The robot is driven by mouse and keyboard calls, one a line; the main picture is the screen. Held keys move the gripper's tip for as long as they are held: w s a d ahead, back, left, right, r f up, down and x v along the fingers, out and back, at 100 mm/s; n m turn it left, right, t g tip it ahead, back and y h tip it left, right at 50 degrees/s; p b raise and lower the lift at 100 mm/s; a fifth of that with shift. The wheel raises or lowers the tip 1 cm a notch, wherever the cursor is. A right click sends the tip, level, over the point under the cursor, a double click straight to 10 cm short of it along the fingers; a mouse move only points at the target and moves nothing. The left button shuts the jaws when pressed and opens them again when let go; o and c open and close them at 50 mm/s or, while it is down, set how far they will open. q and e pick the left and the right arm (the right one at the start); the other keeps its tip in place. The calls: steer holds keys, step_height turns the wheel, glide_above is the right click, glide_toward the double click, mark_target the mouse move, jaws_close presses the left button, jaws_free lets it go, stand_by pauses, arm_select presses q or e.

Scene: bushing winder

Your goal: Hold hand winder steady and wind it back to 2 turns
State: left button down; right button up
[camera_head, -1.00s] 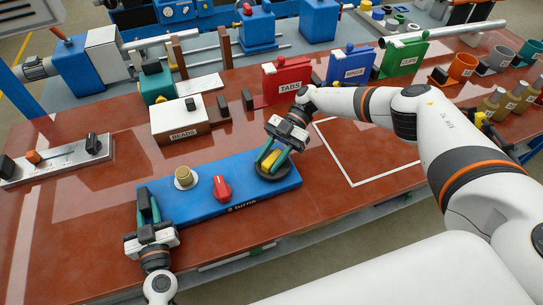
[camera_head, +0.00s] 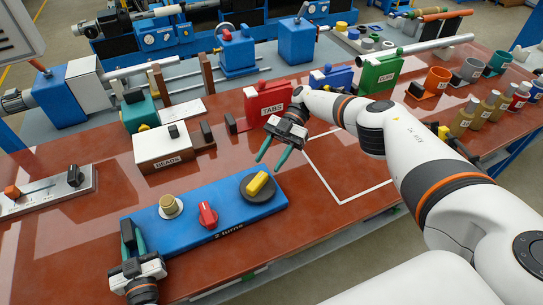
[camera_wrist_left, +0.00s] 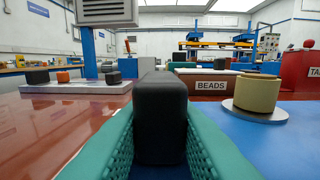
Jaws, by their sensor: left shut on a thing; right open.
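The hand winder is a blue flat base (camera_head: 185,226) on the red-brown table, labelled "2 turns" on its front edge. It carries a brass knob (camera_head: 170,206), a red pointer knob (camera_head: 208,214) and a dark disc (camera_head: 270,196) with a yellow handle (camera_head: 257,184). My left gripper (camera_head: 133,243) is shut on a black block (camera_head: 127,235) at the base's left end; the block (camera_wrist_left: 160,115) fills the middle of the left wrist view between the green fingers. My right gripper (camera_head: 279,156) is open and empty, above and apart from the yellow handle.
A white BEADS box (camera_head: 163,151), red TABS bin (camera_head: 268,108), blue bin (camera_head: 331,78) and green bin (camera_head: 381,76) stand behind the winder. A white outlined square (camera_head: 345,165) on the table right of it is clear. Cups and bottles stand further right.

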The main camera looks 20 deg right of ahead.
stand_by(0.3)
arm_select(q)
steer(key=c, duration=1.1)
jaws_free()
